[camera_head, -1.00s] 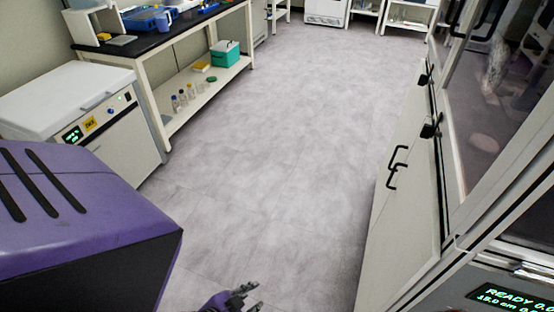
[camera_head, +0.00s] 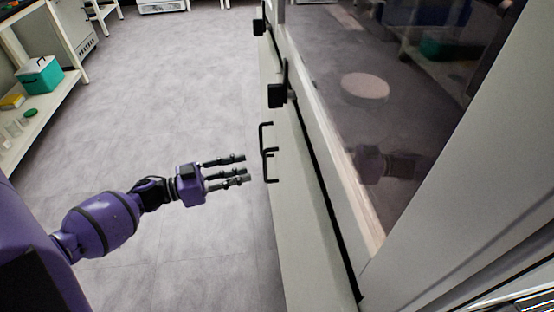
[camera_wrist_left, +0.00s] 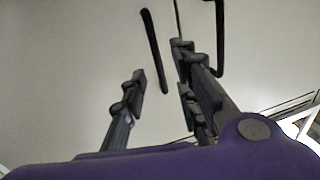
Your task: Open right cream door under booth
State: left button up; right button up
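The cream doors under the booth (camera_head: 308,210) are closed, with two black bar handles side by side: a farther one (camera_head: 262,138) and a nearer one (camera_head: 267,166), which belongs to the right door. My left gripper (camera_head: 242,172) is open and empty, its fingers pointing at the handles with a small gap in the head view. In the left wrist view, one black handle bar (camera_wrist_left: 154,50) shows ahead between the spread fingers (camera_wrist_left: 160,85), and the other handle (camera_wrist_left: 219,40) is right of the door seam, partly hidden by fingers. My right gripper is out of view.
The booth's glass front (camera_head: 350,100) rises above the doors, with black latches (camera_head: 279,92) on its frame. A shelf (camera_head: 45,110) with a green-and-white box (camera_head: 40,76) stands at the far left. The floor (camera_head: 170,90) between is clear.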

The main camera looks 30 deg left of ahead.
aim_at(265, 179)
pick_arm(q)
jog(key=x, duration=0.7)
jog(key=shift+d+r+b, duration=0.1)
jog(key=shift+d+b, duration=0.2)
jog(key=c, duration=0.6)
grip_shut()
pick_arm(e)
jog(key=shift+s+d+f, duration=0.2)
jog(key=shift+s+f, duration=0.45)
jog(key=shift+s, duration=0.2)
